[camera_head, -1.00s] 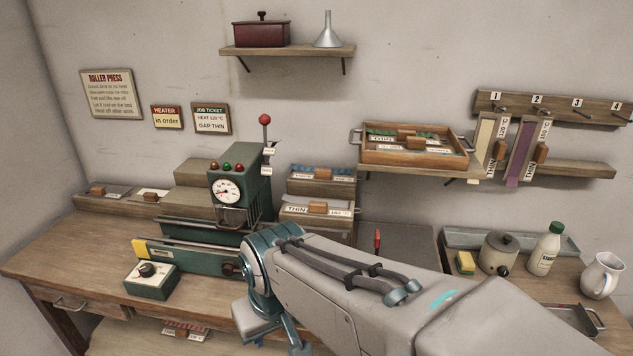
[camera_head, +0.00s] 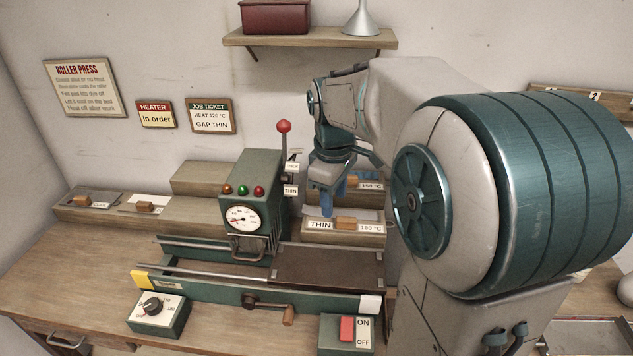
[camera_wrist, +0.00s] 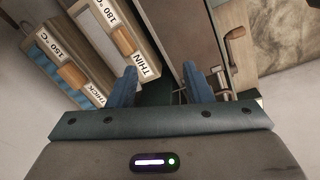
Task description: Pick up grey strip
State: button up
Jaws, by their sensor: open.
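A grey strip (camera_head: 370,214) shows in the front step tray, behind a label reading THIN, 180 °C and a small wooden block (camera_head: 345,223). Another greyish strip (camera_head: 112,193) lies in the low tray at the far left. My gripper (camera_head: 333,203) is open and points down near the THIN tray, its blue fingers in front of the step trays. In the wrist view my gripper (camera_wrist: 160,72) has nothing between its fingers. The THIN label (camera_wrist: 146,66) and its wooden block (camera_wrist: 125,40) are beside the left finger there. My arm hides the right of the trays.
The green roller press (camera_head: 252,190) with its red-knobbed lever (camera_head: 284,127) stands left of my gripper. Its crank (camera_head: 288,315) and a switch box (camera_head: 347,335) are in front. A shelf (camera_head: 310,39) hangs above.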

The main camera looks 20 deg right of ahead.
jog(key=w+d+r+n+p, duration=0.2)
jog(key=w+d+n, duration=0.2)
jog(key=w, duration=0.3)
send_over(344, 218)
jog(key=w, duration=0.1)
jog(key=shift+n+g+y, duration=0.3)
jog(key=shift+g, duration=0.1)
jog(key=f, duration=0.8)
jog(key=shift+a+f, duration=0.3)
jog(key=shift+a, duration=0.05)
jog(key=f, duration=0.2)
jog(key=s+f+p, duration=0.1)
jog(key=f, duration=0.1)
jog(key=shift+s+d, duration=0.1)
jog(key=shift+d, duration=0.25)
jog(key=shift+f, duration=0.6)
grip_shut()
